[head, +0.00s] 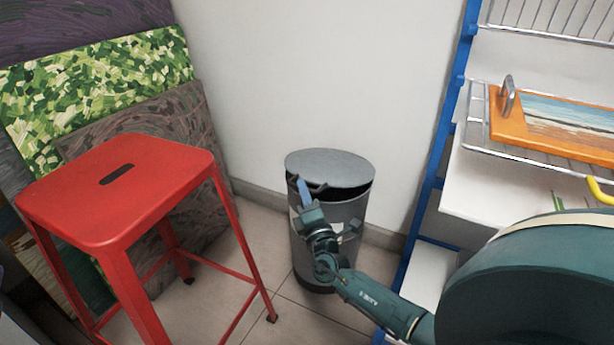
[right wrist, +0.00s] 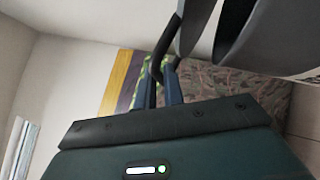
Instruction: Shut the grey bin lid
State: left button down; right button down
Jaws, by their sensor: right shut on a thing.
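The grey bin (head: 343,218) stands on the floor against the wall in the head view. Its round grey lid (head: 330,167) is slightly raised, with a dark gap between lid and rim at the front and right. My right gripper (head: 306,190) is at the front left of the lid, shut on the lid's dark handle (head: 317,187). In the right wrist view the handle (right wrist: 162,48) runs in between the fingers of the gripper (right wrist: 163,75), with the lid edge at the top. My left gripper is not in view.
A red stool (head: 125,190) stands left of the bin, in front of leaning paintings (head: 100,90). A blue-framed rack (head: 440,140) with wire shelves stands on the right, holding a picture in an orange frame (head: 510,125). Tiled floor (head: 235,270) is free between stool and bin.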

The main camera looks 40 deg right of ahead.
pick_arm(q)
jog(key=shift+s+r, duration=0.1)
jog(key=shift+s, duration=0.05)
pick_arm(e)
notch_tip(320, 180, down, 7)
jog(key=n+t, duration=0.1)
jog(key=shift+s+d+f, duration=0.2)
jog(key=shift+d, duration=0.2)
jog(key=shift+f, duration=0.1)
jog(key=c, duration=1.5)
grip_release()
jog(key=shift+f+y, duration=0.2)
jog(key=shift+y, duration=0.1)
jog(key=shift+s+a, duration=0.1)
jog(key=shift+a, duration=0.05)
